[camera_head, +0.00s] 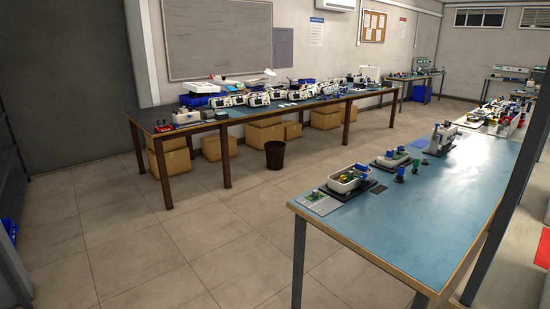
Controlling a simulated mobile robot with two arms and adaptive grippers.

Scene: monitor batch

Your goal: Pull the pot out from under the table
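A dark brown pot (275,156), shaped like a bin with a wide rim, stands upright on the tiled floor. It is at the front side of the long wooden-legged table (146,118), near the table's middle, below the level of its top. I cannot tell exactly how much of it is under the tabletop. Cardboard boxes are behind it. Neither of my grippers shows in the head view.
Cardboard boxes (172,158) fill much of the space under the long table. A blue-topped table (415,220) with devices on it stands at the right. Open tiled floor (130,235) lies at the front left and between the tables.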

